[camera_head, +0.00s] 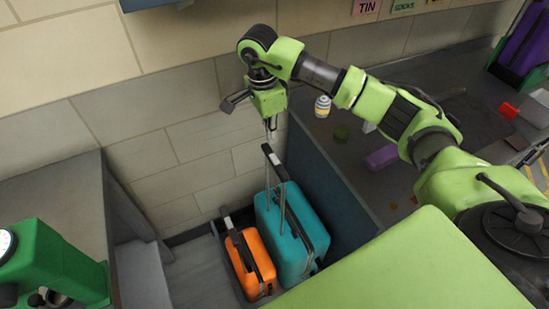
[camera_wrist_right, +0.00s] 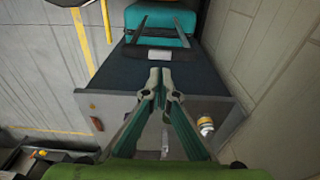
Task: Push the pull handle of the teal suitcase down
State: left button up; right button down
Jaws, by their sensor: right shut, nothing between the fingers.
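The teal suitcase (camera_head: 302,240) stands upright on the floor beside a dark blue panel; part of it also shows at the top of the right wrist view (camera_wrist_right: 165,24). Its pull handle (camera_head: 273,160) is extended, with two thin metal rods rising to a dark crossbar. In the right wrist view the crossbar (camera_wrist_right: 160,54) lies just beyond the fingertips. My right gripper (camera_head: 270,135) points down, just above the crossbar; its fingers (camera_wrist_right: 160,72) are shut with nothing between them. Whether the tips touch the crossbar I cannot tell. My left gripper is not in view.
An orange suitcase (camera_head: 256,275) stands close to the left of the teal one. The blue panel (camera_head: 335,190) borders it on the right. A tiled wall (camera_head: 195,165) is behind. A counter with a striped jar (camera_head: 322,106) is to the right.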

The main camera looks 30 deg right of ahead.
aim_at(275, 158)
jog(key=shift+d+f+b, duration=0.15)
jog(key=shift+f+b, duration=0.8)
jog(key=shift+f, duration=0.8)
jog(key=shift+d+f+b, duration=0.15)
jog(key=shift+f+b, duration=0.8)
jog(key=shift+f, duration=0.75)
